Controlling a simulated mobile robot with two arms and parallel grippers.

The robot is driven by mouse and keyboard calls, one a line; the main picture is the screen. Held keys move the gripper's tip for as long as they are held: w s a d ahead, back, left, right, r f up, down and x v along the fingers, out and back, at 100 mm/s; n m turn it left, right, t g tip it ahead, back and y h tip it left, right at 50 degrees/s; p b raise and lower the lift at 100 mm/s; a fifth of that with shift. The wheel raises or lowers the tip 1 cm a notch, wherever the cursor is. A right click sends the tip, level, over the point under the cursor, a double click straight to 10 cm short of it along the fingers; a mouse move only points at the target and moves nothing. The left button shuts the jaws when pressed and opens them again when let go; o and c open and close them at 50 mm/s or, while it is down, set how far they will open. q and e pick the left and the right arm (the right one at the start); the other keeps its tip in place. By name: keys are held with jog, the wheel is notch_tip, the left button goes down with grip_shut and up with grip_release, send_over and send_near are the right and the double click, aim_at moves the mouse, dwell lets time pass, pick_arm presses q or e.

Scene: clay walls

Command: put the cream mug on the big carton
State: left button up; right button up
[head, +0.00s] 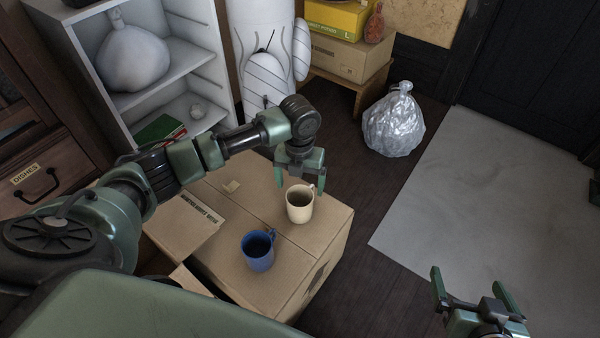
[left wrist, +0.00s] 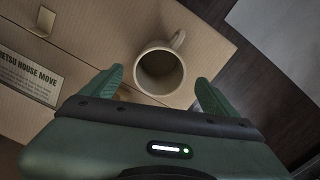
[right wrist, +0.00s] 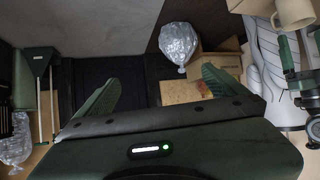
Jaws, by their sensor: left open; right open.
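The cream mug (head: 299,207) stands upright on top of the big carton (head: 325,232), near its right edge; it also shows in the left wrist view (left wrist: 160,73) and at the top right of the right wrist view (right wrist: 294,14). My left gripper (head: 301,182) is open just behind the mug in the head view. In the left wrist view, the mug lies ahead of and between the spread fingers, its handle pointing up and right; I see no grip on it. My right gripper (head: 478,285) is open and empty, off to the right above the floor.
A blue mug (head: 258,252) stands on the carton in front of the cream mug. A white shelf (head: 160,85) stands behind. A clear plastic bag (head: 393,122) lies on the floor beside a grey mat (head: 480,200). Dark floor right of the carton is clear.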

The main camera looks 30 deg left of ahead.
pick_arm(q)
jog(key=s+d+n+t+h, duration=0.2)
jog(key=s+d+n, duration=0.2)
jog(key=d+n, duration=0.3)
jog(key=s+d+n+t+h, duration=0.2)
jog(key=s+d+n, duration=0.25)
jog(key=d, duration=0.45)
jog(key=s+a+r+n+t+y, duration=0.2)
jog(key=s+a+r+n+t, duration=0.3)
jog(key=n, duration=1.4)
jog(key=s+a+r, duration=0.1)
jog(key=s+a, duration=0.1)
jog(key=shift+a+r+p, duration=0.2)
jog(key=shift+a+p, duration=0.1)
jog(key=shift+a, duration=0.1)
pick_arm(e)
jog(key=s+f+g, duration=0.1)
jog(key=s+d+f+g, duration=0.1)
jog(key=s+f, duration=0.1)
jog(key=shift+s+d+h, duration=0.1)
jog(key=shift+h, duration=0.2)
pick_arm(q)
jog(key=shift+f+n, duration=0.1)
jog(key=shift+n, duration=0.15)
pick_arm(e)
jog(key=shift+s+g, duration=0.1)
jog(key=shift+g, duration=0.2)
